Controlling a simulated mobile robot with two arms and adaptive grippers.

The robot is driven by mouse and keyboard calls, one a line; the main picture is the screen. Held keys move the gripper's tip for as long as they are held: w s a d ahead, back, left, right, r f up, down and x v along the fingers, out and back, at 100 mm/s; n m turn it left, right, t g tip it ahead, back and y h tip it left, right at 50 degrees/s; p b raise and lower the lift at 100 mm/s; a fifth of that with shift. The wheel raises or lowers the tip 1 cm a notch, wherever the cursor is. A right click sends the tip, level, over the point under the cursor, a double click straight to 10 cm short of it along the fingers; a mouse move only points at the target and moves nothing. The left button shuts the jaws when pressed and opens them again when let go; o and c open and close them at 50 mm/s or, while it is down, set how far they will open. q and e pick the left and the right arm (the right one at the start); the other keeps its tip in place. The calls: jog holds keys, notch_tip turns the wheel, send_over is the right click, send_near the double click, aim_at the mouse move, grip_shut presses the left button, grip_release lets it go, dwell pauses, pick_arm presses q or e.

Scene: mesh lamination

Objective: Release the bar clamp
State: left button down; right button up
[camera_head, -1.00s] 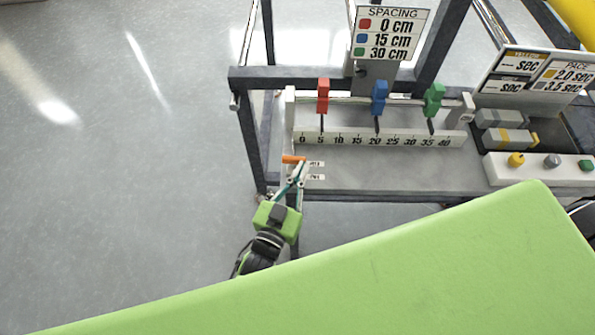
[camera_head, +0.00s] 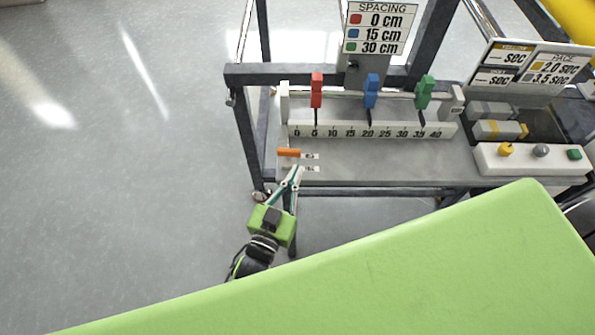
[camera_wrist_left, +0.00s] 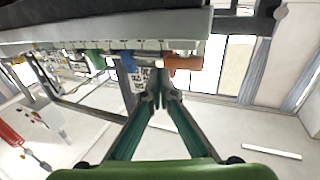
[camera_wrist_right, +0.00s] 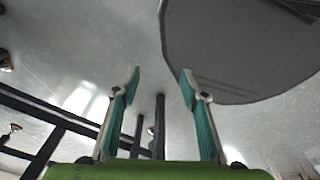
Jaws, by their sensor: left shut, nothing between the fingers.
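An orange handle (camera_head: 289,153) sits at the left front edge of the grey bench, level with the upper of two small white labels (camera_head: 309,156); their text is too small to read. In the left wrist view the orange handle (camera_wrist_left: 186,63) sticks out below the bench edge, beyond my fingertips. My left gripper (camera_head: 298,171) is shut and empty, just in front of the handle and apart from it. Its fingertips (camera_wrist_left: 157,98) meet in the left wrist view. My right gripper (camera_wrist_right: 161,76) is open and empty, away from the bench, and not visible in the head view.
Red (camera_head: 316,90), blue (camera_head: 371,90) and green (camera_head: 424,92) sliders stand on a rail behind a numbered scale (camera_head: 370,130). A button panel (camera_head: 530,158) and signs are at right. A large green surface (camera_head: 330,270) fills the foreground. The floor at left is clear.

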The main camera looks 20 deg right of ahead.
pick_arm(q)
jog(key=s+a+b, duration=0.2)
jog(key=s+a, duration=0.2)
jog(key=s, duration=0.5)
jog(key=shift+s, duration=0.4)
pick_arm(e)
jog(key=shift+s+a+f, duration=0.1)
jog(key=shift+s+f, duration=0.8)
jog(key=shift+f, duration=0.15)
pick_arm(q)
jog(key=shift+a, duration=0.1)
pick_arm(e)
jog(key=shift+w, duration=0.15)
